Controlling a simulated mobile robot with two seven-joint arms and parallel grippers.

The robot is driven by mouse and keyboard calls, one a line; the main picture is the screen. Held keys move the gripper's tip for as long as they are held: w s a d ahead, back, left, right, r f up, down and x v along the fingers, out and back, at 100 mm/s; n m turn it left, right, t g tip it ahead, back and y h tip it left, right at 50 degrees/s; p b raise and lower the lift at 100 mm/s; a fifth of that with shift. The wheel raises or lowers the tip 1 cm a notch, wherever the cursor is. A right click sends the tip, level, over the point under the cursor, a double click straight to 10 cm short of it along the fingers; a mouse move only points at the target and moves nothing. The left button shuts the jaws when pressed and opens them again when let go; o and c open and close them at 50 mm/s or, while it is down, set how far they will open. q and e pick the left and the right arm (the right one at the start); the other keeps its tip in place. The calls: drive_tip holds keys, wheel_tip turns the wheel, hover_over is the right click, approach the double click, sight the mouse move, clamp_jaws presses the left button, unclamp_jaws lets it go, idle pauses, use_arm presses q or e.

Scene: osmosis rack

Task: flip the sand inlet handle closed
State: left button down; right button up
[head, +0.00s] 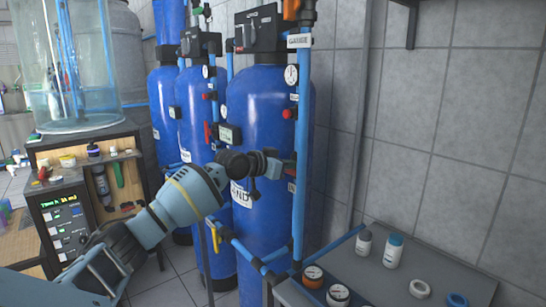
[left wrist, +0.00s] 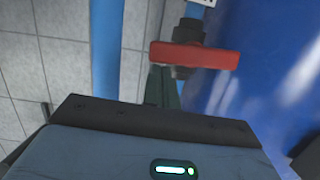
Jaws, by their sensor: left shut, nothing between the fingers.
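The blue sand tank (head: 262,110) stands in the middle of the head view, its SAND label partly covered by my left gripper. My left gripper (head: 282,167) reaches across the tank's front toward the blue pipe (head: 300,130) on its right side. In the left wrist view, a red handle (left wrist: 195,56) lies crosswise on a dark valve body beside a blue pipe (left wrist: 105,45). My left fingers (left wrist: 162,86) are shut and empty, just below the handle's left half; I cannot tell whether they touch it. My right gripper is not in view.
More blue tanks (head: 195,115) stand behind to the left. A grey table (head: 385,275) at the lower right holds gauges, small bottles and rings. Lower blue pipes (head: 245,255) run in front of the sand tank. The tiled wall (head: 460,130) is at the right.

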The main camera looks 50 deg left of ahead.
use_arm(q)
drive_tip(key=shift+f, duration=0.15)
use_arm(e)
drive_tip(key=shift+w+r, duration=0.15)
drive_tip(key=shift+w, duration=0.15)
use_arm(q)
drive_tip(key=shift+s, duration=0.1)
drive_tip(key=v, duration=0.7)
drive_tip(key=shift+s+r, duration=0.2)
drive_tip(key=shift+s, duration=0.05)
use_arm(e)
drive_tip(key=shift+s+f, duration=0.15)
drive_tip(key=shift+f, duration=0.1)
use_arm(q)
drive_tip(key=shift+f, duration=0.1)
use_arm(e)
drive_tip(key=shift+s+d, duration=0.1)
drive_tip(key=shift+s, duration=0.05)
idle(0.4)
